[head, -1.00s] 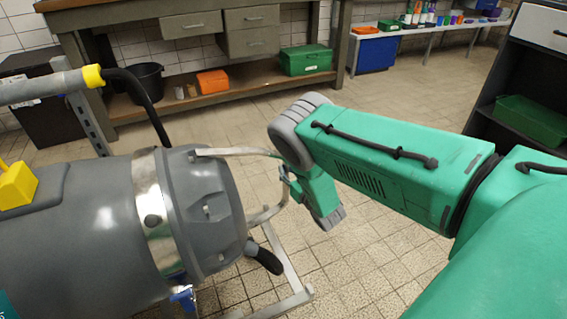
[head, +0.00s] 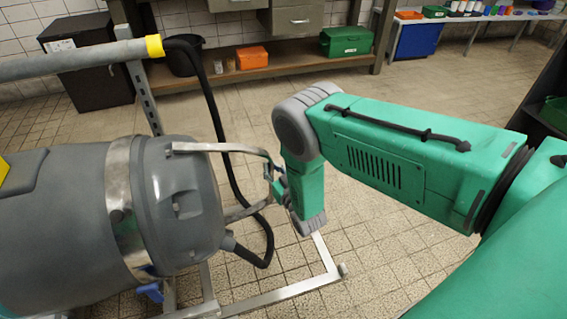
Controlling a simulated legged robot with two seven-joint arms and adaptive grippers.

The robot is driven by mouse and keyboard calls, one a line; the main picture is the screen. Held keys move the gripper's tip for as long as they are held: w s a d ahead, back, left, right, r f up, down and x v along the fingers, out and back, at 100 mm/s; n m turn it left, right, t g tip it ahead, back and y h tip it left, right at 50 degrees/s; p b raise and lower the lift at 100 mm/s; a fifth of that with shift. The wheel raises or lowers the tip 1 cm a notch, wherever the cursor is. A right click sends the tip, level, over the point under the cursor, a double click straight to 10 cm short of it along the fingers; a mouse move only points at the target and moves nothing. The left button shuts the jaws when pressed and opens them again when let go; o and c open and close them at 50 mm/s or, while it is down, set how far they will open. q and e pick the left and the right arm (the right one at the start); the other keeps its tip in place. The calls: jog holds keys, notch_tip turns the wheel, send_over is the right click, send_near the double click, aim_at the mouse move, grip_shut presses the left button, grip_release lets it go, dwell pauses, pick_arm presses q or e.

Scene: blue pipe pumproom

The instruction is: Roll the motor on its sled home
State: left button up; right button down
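A large grey cylindrical body (head: 65,215) with a shiny metal band lies across the left; I take it for the motor, though it resembles a vacuum drum. A bent metal handle (head: 222,148) stands out from its right end. Pale metal frame bars (head: 285,292), possibly the sled, lie low below and to the right. My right gripper (head: 272,182) is at the outer end of the handle, close to or touching it. Its fingers are small and partly hidden, so its grip is unclear. My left gripper is out of view.
A black hose (head: 222,140) loops to the floor behind the handle, from a grey tube with a yellow collar (head: 154,46). A bench shelf holds an orange box (head: 252,58) and a green case (head: 346,43). A dark cabinet (head: 85,65) stands back left. Tiled floor between is open.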

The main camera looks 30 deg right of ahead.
jog(key=shift+s+a+f, duration=0.25)
jog(key=shift+s+f, duration=0.1)
jog(key=shift+f, duration=0.1)
jog(key=shift+a, duration=0.45)
jog(key=c, duration=1.5)
grip_release()
jog(key=shift+r, duration=0.15)
jog(key=shift+c, duration=0.2)
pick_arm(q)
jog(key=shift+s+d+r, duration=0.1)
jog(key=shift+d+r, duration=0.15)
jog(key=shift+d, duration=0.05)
pick_arm(e)
jog(key=shift+d, duration=0.15)
jog(key=shift+w+d+r, duration=0.1)
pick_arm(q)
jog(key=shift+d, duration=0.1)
pick_arm(e)
jog(key=s, duration=1.2)
jog(key=shift+a, duration=0.35)
